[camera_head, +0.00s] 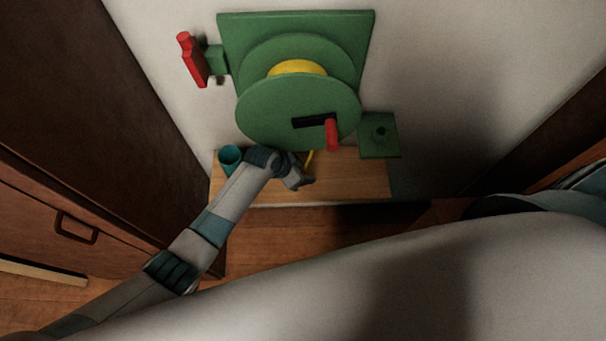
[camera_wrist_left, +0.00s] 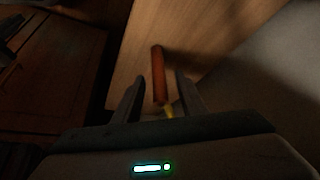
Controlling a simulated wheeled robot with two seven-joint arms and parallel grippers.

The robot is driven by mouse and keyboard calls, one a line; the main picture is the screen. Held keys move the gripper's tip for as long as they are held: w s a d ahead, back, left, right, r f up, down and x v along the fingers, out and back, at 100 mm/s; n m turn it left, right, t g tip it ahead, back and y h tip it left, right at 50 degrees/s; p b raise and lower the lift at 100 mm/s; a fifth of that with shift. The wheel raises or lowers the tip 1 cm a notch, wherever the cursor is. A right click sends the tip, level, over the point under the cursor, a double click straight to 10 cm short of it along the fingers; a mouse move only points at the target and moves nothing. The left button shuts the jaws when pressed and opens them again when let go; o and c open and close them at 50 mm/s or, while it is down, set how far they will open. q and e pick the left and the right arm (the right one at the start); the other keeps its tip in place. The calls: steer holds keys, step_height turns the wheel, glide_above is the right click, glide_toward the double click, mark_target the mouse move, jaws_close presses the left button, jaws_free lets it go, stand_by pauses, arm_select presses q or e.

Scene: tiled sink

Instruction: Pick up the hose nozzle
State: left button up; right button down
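The hose nozzle, an orange-red rod (camera_wrist_left: 157,75), lies over the wooden board in the left wrist view, with yellow hose (camera_wrist_left: 169,111) at its near end. My left gripper (camera_wrist_left: 158,88) is open, one finger on each side of the nozzle's near part, with visible gaps. In the head view my left gripper (camera_head: 303,182) is low over the wooden board, below the reel, and hides the nozzle. A short piece of yellow hose (camera_head: 309,160) shows beside it. My right gripper is not in view.
A green hose reel (camera_head: 290,110) with a red crank handle (camera_head: 332,134) is on the wall above the wooden board (camera_head: 350,180). A teal cup (camera_head: 230,157) stands at the board's left end. A red lever (camera_head: 190,60) is at upper left. Brown cabinets flank the space.

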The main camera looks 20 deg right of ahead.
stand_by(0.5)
arm_select(q)
jaws_close()
steer(key=shift+r+b, duration=0.1)
steer(key=shift+b, duration=0.35)
steer(key=shift+a, duration=0.2)
steer(key=s+a+b, duration=0.2)
steer(key=a, duration=0.6)
steer(key=s+a+b, duration=0.3)
steer(key=a, duration=0.5)
steer(key=shift+s+a+r, duration=0.2)
steer(key=shift+s+a, duration=0.05)
steer(key=shift+a, duration=0.1)
